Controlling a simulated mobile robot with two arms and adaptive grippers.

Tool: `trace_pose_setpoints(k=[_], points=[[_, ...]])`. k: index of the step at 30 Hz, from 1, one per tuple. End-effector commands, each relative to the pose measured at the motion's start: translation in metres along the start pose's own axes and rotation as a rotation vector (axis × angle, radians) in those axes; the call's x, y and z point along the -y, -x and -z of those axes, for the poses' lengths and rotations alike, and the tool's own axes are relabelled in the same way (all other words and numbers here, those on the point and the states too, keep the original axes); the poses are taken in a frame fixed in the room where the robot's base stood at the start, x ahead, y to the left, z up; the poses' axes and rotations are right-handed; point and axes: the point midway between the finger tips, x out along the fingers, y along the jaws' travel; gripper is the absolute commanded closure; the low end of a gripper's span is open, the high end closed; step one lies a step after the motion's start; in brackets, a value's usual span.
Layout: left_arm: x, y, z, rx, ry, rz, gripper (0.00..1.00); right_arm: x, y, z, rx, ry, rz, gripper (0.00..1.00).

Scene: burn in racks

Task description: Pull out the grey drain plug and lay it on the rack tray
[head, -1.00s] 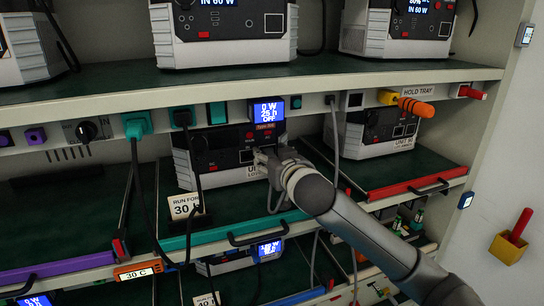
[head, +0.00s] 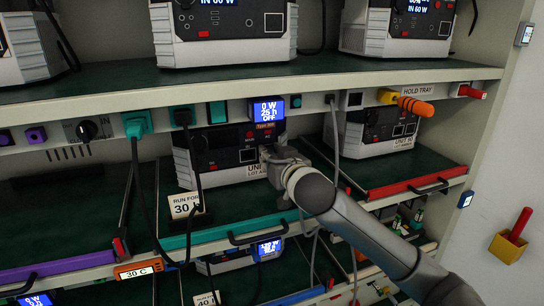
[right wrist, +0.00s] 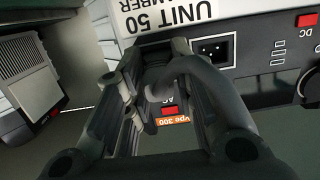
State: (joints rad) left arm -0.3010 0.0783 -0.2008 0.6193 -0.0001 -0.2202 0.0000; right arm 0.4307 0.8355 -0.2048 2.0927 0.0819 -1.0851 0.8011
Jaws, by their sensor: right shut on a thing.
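The grey drain plug (right wrist: 156,76) is between the fingers of my right gripper (right wrist: 150,84), at the front of the power unit (head: 232,172) in the middle bay. Its grey cord (right wrist: 205,85) curls out of the gripper in the right wrist view. The gripper (head: 272,154) is shut on the plug at the unit's lower right front. The fingers hide the plug's tip, so I cannot tell whether it is still in its socket. The green rack tray (head: 235,208) lies in front of the unit. My left gripper is not in view.
A pinned inlet (right wrist: 213,49) beside the plug is empty. A "30 h" card (head: 185,206) stands left on the tray, near a black cable (head: 197,165). A teal bar (head: 205,238) edges the tray. A hold tray with a red bar (head: 405,188) is at the right.

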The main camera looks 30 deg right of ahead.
Motion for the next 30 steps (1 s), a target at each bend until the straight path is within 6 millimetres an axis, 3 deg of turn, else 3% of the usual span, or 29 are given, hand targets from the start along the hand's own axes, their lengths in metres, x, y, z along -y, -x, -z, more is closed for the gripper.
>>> trace_pose_setpoints(k=[30], points=[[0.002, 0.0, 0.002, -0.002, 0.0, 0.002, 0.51, 0.001, 0.012, -0.005, 0.007, 0.0, 0.001, 1.0]])
